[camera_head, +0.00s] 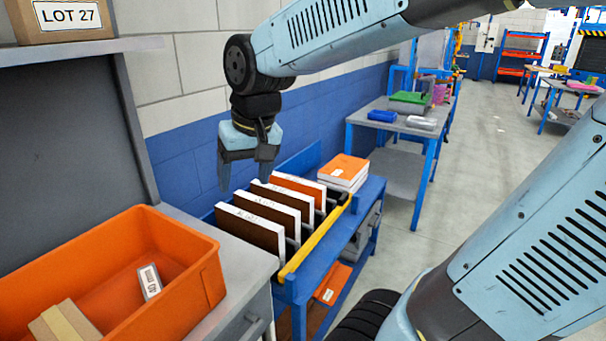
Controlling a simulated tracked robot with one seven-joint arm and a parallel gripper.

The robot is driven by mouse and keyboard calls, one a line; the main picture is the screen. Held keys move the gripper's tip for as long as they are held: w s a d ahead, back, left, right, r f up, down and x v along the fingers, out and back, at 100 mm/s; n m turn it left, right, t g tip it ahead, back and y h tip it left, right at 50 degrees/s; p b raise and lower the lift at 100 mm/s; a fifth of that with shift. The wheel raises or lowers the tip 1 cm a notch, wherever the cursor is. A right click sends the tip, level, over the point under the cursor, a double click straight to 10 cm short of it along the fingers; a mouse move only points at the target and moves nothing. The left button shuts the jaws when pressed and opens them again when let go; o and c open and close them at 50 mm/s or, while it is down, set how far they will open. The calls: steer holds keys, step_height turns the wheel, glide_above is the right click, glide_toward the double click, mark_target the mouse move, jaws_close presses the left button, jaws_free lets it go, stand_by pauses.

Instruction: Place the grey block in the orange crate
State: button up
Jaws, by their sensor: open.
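The orange crate (207,285) stands on the grey bench at the lower left, cut by the frame edge. A small grey block (152,290) with a white label is inside it, near its right wall. Whether it lies flat or leans on that wall, I cannot tell. My gripper (243,184) is open with its fingers pointing down. It is to the right of the crate and higher in the picture, in front of the blue wall near the panel rack. Nothing shows between its fingers.
A tan block (62,324) is also in the crate. Several upright panels (250,232) stand in a blue rack (330,255) with a yellow rail. Orange-topped panels (343,168) are stacked behind. A far table (385,110) holds blue, grey and green items.

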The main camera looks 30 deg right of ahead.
steer(key=s+d+r+t+h, duration=0.1)
steer(key=s+d+t, duration=0.1)
steer(key=s+d, duration=0.5)
steer(key=shift+s+d+r+m, duration=0.25)
steer(key=shift+s+d+m, duration=0.15)
steer(key=shift+d, duration=0.1)
steer(key=shift+w, duration=0.1)
steer(key=shift+c, duration=0.3)
